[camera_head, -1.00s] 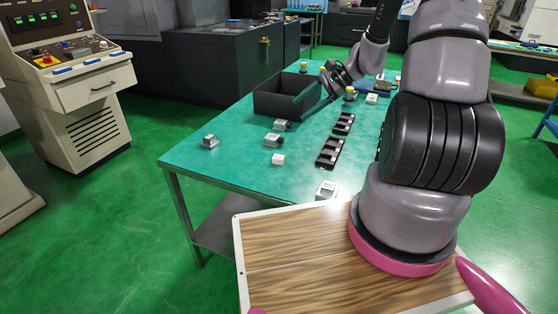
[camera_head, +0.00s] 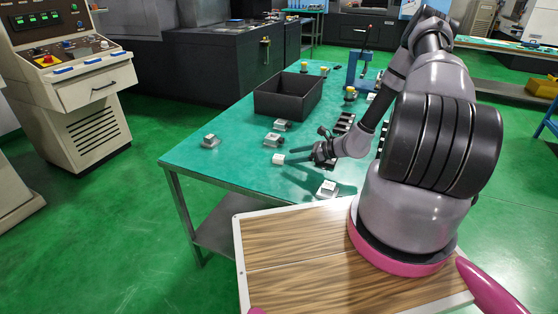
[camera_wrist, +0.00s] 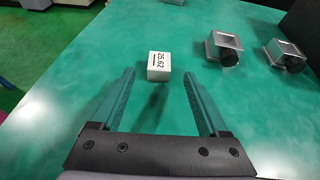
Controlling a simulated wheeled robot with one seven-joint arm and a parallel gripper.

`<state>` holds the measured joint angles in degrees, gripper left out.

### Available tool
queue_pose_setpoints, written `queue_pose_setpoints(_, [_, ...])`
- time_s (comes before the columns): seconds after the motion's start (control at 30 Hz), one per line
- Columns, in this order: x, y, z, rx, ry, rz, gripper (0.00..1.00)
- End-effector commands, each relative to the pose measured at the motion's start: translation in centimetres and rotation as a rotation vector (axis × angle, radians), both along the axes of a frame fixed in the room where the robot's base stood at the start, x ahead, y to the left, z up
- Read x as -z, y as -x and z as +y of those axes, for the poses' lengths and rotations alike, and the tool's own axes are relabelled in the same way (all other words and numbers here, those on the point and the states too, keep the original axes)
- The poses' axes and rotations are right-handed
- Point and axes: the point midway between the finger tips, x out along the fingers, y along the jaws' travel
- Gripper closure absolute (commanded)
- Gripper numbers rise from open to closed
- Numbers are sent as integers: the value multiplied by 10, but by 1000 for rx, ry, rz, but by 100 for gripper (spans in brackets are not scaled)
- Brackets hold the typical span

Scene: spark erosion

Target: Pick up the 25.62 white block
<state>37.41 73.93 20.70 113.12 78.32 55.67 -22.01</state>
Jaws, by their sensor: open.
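The white block (camera_wrist: 158,67) marked 25.62 sits on the green table in the wrist view, just beyond and between my fingertips. In the head view the white block (camera_head: 279,159) lies on the near left part of the table, just left of my gripper. My gripper (camera_head: 300,160) is open and empty, with its fingers pointing at the block. The block does not appear to be held.
Metal blocks with dark knobs (camera_wrist: 223,48) (camera_wrist: 285,54) stand right of the white block. A black open bin (camera_head: 288,97) stands farther back. Another pale block (camera_head: 327,188) lies near the table's front edge. The green table (camera_head: 215,165) is clear around the white block.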

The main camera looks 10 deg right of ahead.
Motion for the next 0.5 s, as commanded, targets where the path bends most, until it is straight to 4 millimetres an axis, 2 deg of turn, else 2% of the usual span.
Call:
queue_pose_setpoints(0.27, [7,-9,17,-1,-1,0,22])
queue_pose_setpoints(0.5, [19,-24,45,-1,-1,0,22])
